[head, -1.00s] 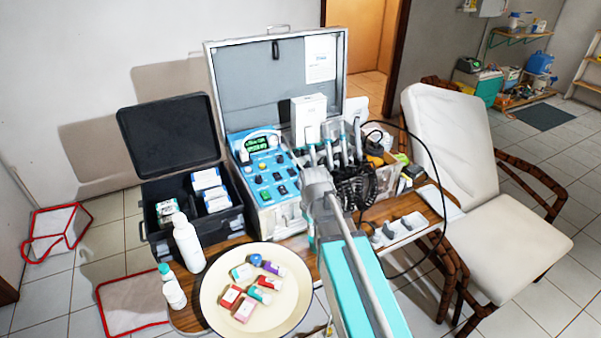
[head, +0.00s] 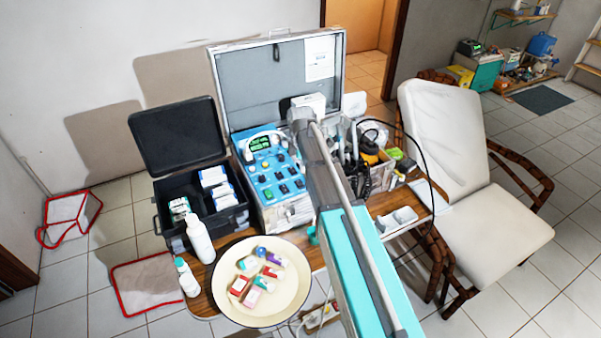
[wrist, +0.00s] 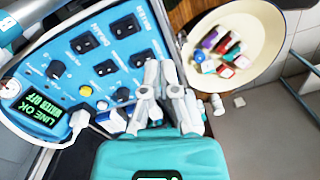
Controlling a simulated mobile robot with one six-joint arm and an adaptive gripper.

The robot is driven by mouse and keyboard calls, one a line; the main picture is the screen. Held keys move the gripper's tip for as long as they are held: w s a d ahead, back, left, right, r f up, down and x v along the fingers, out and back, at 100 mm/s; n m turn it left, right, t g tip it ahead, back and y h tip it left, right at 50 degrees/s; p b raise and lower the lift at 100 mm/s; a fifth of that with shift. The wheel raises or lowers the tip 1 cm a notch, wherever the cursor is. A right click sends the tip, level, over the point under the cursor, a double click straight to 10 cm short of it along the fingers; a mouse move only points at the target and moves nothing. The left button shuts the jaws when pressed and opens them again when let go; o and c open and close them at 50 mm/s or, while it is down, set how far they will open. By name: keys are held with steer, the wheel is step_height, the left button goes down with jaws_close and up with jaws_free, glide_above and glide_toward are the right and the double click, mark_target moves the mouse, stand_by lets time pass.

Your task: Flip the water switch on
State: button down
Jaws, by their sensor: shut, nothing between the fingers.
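The blue control panel (head: 262,178) sits in the open metal case in the head view and fills the upper left of the wrist view (wrist: 65,50). It carries several black rocker switches, one of them at the panel's upper edge (wrist: 125,26); the labels are upside down and small, so I cannot tell surely which switch is the water one. The green display (wrist: 38,101) reads LINE OK, WATER OFF. My gripper (wrist: 160,72) is shut and empty, over the panel's right side in the wrist view. Contact with a switch cannot be told. My arm hides the gripper in the head view.
A cream plate (head: 229,302) with several small coloured boxes stands in front of the case. A white bottle (head: 199,240) and an open black case (head: 160,215) are at left. Handpieces and black hoses crowd the panel's right side. A padded chair (head: 450,140) stands at right.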

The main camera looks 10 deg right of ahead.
mark_target(302, 184)
steer(key=w+r+n+p, duration=0.3)
steer(key=w+r, duration=0.1)
steer(key=shift+w+n, duration=0.25)
steer(key=shift+n, duration=0.05)
steer(key=shift+f, duration=0.1)
steer(key=f+b, duration=0.9)
steer(key=s+f+b, duration=0.1)
steer(key=f+b, duration=0.3)
steer(key=shift+d+f+b, duration=0.1)
steer(key=shift+f+b, duration=0.2)
steer(key=shift+b, duration=0.1)
stand_by(0.7)
steer(key=shift+d, duration=0.15)
stand_by(0.3)
